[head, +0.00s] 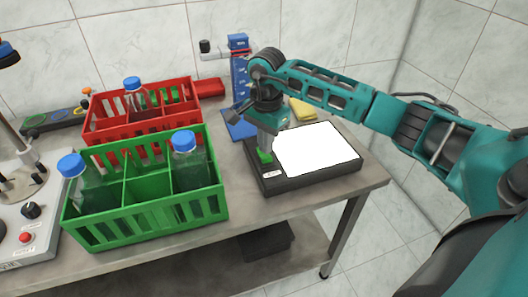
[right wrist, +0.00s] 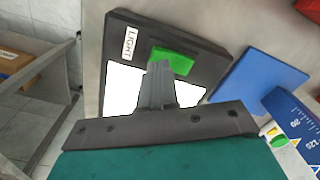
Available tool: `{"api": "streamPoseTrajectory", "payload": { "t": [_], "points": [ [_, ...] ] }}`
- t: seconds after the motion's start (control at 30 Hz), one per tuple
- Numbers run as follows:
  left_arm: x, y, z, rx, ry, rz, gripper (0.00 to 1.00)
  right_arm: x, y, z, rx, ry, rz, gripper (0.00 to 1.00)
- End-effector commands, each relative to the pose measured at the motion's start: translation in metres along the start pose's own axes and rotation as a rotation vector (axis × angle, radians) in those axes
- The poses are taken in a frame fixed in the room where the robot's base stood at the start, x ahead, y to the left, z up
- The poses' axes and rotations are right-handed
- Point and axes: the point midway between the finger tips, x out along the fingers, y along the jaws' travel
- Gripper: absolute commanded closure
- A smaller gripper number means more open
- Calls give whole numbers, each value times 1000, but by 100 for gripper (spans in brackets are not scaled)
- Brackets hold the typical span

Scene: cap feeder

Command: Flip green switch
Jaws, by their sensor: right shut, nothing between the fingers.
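The green switch (head: 265,157) sits on the black frame of a light box (head: 318,190) at the table's right side. The light box's white panel (head: 318,148) is bright. In the right wrist view the green switch (right wrist: 174,60) lies next to a "LIGHT" label (right wrist: 131,43). My right gripper (head: 265,150) points down at the switch, its fingers shut and empty. In the right wrist view the fingertips (right wrist: 160,66) overlap the switch's near edge; I cannot tell whether they touch it. My left gripper is not in view.
A green crate (head: 150,216) and a red crate (head: 105,136) with blue-capped bottles stand left of the light box. A blue stand (head: 240,75), a yellow sponge (head: 302,109) and a red box (head: 210,88) are behind. A machine (head: 28,235) stands at far left.

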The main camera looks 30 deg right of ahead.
Motion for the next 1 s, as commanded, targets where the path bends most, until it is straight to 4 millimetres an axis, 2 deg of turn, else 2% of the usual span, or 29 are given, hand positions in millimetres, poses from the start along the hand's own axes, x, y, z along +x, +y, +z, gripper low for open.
{"api": "streamPoseTrajectory", "payload": {
  "t": [1.0],
  "points": [
    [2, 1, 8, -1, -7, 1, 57, 7, 0, 0, 0, 0, 0, 100]
  ]
}}
